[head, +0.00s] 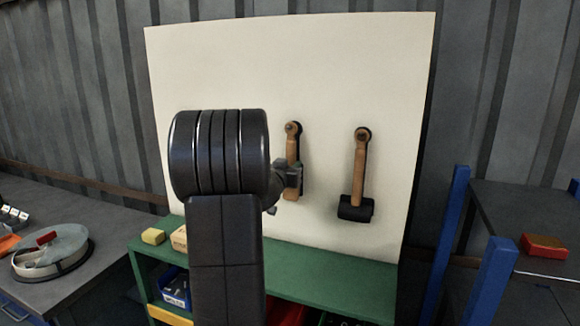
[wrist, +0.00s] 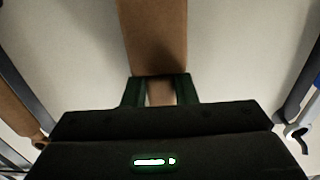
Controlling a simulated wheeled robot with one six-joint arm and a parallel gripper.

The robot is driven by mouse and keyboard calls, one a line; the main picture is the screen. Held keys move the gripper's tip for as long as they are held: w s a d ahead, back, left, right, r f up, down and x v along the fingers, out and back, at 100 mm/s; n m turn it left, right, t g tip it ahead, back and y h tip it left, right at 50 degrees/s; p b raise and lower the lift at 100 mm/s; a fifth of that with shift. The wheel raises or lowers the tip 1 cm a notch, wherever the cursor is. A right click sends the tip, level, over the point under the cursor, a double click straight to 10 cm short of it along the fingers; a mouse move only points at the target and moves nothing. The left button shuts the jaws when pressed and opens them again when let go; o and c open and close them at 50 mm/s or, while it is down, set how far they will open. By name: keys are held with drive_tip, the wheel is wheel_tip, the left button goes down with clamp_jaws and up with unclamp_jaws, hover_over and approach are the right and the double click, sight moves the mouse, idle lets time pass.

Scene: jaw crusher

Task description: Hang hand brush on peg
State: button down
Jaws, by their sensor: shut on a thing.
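The hand brush (head: 292,150) is a long wooden piece, upright against the cream board (head: 230,60). Its rounded upper end is at a peg (head: 293,128); I cannot tell whether the peg passes through its hole. My gripper (head: 290,178) is shut on the lower part of the brush. In the wrist view the fingers (wrist: 160,92) close on both sides of the brown wood (wrist: 155,40). My arm hides part of the board to the left of the brush, and the brush's bristles cannot be made out.
A mallet (head: 357,208) with a dark head hangs on the board to the right. A green bench (head: 330,265) stands below, with a yellow block (head: 153,237). A dark shelf with blue posts (head: 452,215) is at right. In the wrist view, a wrench (wrist: 298,130) shows at right.

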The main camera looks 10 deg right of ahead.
idle(0.3)
drive_tip(key=c, duration=1.1)
unclamp_jaws()
drive_tip(key=shift+w+d+f, duration=0.1)
drive_tip(key=b+v, duration=0.2)
drive_tip(key=v, duration=1.2)
drive_tip(key=shift+w, duration=0.1)
